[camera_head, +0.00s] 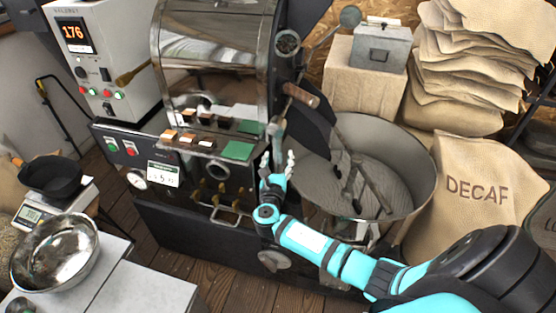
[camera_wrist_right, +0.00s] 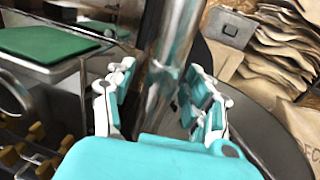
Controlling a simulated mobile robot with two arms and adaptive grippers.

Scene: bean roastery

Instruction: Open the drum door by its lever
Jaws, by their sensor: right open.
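The roaster's shiny drum housing (camera_head: 212,45) stands at the upper middle of the head view. A grey metal bar (camera_head: 277,130) hangs down at its right front side; I take it to be the door lever but cannot be sure. My right gripper (camera_head: 277,163) is open just below and around the bar's lower end. In the right wrist view, the open right gripper (camera_wrist_right: 160,100) has one finger on each side of a shiny upright metal bar (camera_wrist_right: 172,60). The fingers look apart from it. The drum door itself is not clearly visible. My left gripper is out of view.
A round cooling tray (camera_head: 420,150) with stirring arms lies right of the bar. A wooden-handled part (camera_head: 300,95) sticks out close above the gripper. A green pad (camera_head: 238,151) lies on the roaster's front shelf. A DECAF sack (camera_head: 478,215) stands at the right.

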